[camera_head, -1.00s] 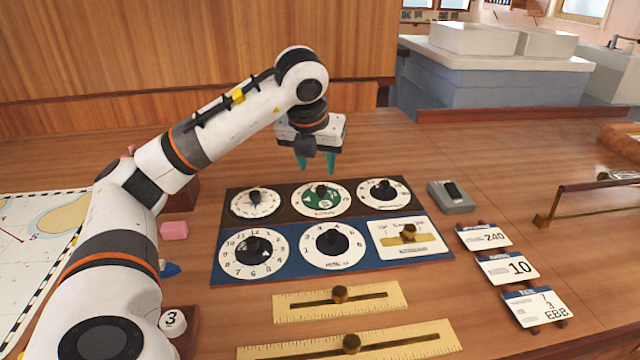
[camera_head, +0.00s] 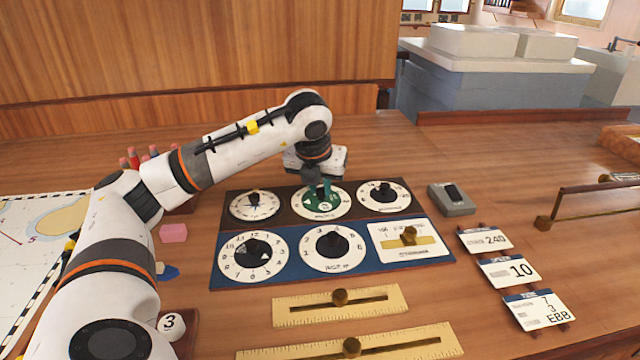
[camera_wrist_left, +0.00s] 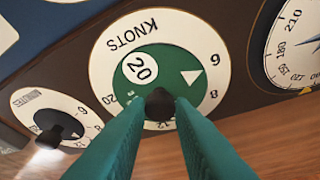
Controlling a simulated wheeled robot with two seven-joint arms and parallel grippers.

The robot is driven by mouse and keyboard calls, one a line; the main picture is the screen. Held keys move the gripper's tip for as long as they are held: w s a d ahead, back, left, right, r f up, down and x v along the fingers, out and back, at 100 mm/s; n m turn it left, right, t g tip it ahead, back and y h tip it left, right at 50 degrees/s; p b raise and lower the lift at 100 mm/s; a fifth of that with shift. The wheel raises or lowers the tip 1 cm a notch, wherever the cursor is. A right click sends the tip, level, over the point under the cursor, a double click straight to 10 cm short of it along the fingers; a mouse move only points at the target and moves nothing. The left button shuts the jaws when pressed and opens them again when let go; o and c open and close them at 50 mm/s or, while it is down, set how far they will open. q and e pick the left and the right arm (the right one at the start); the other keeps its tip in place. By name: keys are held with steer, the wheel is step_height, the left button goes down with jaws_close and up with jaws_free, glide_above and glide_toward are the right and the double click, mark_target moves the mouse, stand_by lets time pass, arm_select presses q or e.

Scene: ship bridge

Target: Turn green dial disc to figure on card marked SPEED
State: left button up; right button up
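The green dial disc (camera_head: 321,203) is the middle one in the back row, set in a white ring marked KNOTS in the left wrist view. There the green disc (camera_wrist_left: 165,62) shows a white window reading 20 and a white triangle. Its black knob (camera_wrist_left: 160,101) stands between the green fingertips of my left gripper (camera_wrist_left: 162,110). In the head view my left gripper (camera_head: 319,188) is down at this dial; whether the fingers press the knob is unclear. Cards at the right read 240 (camera_head: 489,239), 10 (camera_head: 518,269) and 7, 3, EBB (camera_head: 545,309); their headings are too small to read surely.
Other dials surround it, including a compass dial (camera_head: 255,204) on the left and a black-knobbed dial (camera_head: 383,196) on the right. A grey box (camera_head: 451,199) stands right of the panel. Brass-knobbed sliding rules (camera_head: 338,306) lie in front.

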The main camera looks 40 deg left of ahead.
arm_select(q)
jaws_close()
steer(key=shift+a+m, duration=0.1)
steer(key=shift+m, duration=0.3)
steer(key=m+h+b, duration=0.1)
steer(key=m, duration=0.1)
steer(key=shift+a+m+t, duration=0.1)
steer(key=shift+m+t, duration=0.2)
steer(key=shift+m, duration=0.1)
steer(key=m+h, duration=0.1)
steer(key=m, duration=0.2)
steer(key=shift+a+m+h, duration=0.15)
steer(key=shift+m+h, duration=0.15)
steer(key=m, duration=0.1)
steer(key=m+h+p, duration=0.1)
steer(key=m, duration=0.1)
steer(key=shift+a+r+m, duration=0.1)
steer(key=shift+r+m, duration=0.05)
steer(key=shift+m, duration=0.15)
steer(key=shift+w+a+m+g+h+p, duration=0.1)
steer(key=shift+m+g+h+p, duration=0.35)
steer(key=shift+m+p, duration=0.6)
steer(key=shift+w+a+m+g+h+p, duration=0.1)
steer(key=shift+m+g+h+p, duration=0.35)
steer(key=shift+m, duration=1)
